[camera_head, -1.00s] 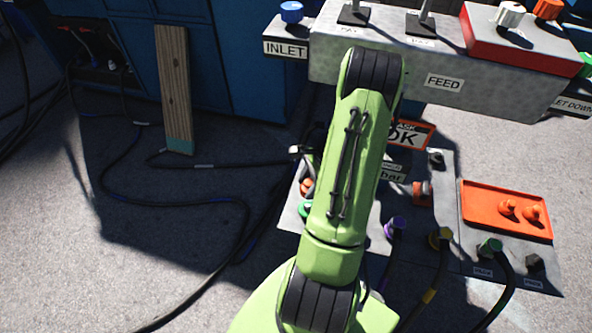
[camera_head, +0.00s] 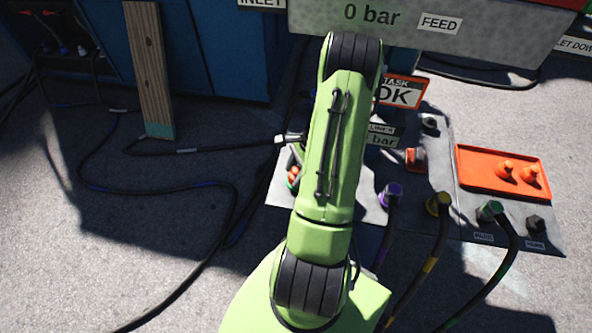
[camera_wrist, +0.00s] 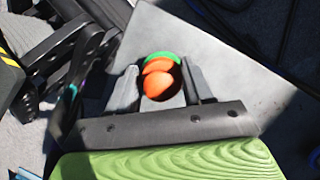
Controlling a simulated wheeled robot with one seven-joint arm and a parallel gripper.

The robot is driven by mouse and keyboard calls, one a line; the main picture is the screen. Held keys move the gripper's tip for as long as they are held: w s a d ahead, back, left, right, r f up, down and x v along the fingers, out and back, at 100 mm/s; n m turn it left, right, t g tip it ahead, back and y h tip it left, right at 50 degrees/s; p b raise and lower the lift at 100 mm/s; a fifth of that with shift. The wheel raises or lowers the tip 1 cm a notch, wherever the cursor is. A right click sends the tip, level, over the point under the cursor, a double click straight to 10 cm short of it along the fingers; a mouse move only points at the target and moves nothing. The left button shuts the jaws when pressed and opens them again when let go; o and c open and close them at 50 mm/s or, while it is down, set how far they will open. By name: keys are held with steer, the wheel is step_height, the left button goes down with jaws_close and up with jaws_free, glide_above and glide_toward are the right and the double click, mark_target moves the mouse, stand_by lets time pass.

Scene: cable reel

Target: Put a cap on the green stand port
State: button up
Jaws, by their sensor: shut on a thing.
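In the wrist view my gripper (camera_wrist: 161,86) is shut on an orange cap (camera_wrist: 155,84), its knob between the two fingers. A green ring (camera_wrist: 165,56), which looks like the green port, shows just beyond the cap's wide end, partly covered by it. I cannot tell whether cap and ring touch. In the head view my arm hides the gripper; a bit of orange (camera_head: 293,181) shows at the arm's left edge. Two more orange caps (camera_head: 506,169) (camera_head: 530,174) sit on an orange tray (camera_head: 477,177) at the right.
A purple-collared plug (camera_head: 391,192), a yellow-collared one (camera_head: 438,203) and a green-collared one (camera_head: 490,210) carry hoses on the grey panel. A black cable (camera_head: 215,184) crosses the floor at left, near a wooden plank (camera_head: 152,70).

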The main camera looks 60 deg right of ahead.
steer(key=shift+f, duration=0.25)
stand_by(0.6)
steer(key=o, duration=1.2)
steer(key=shift+o, duration=0.2)
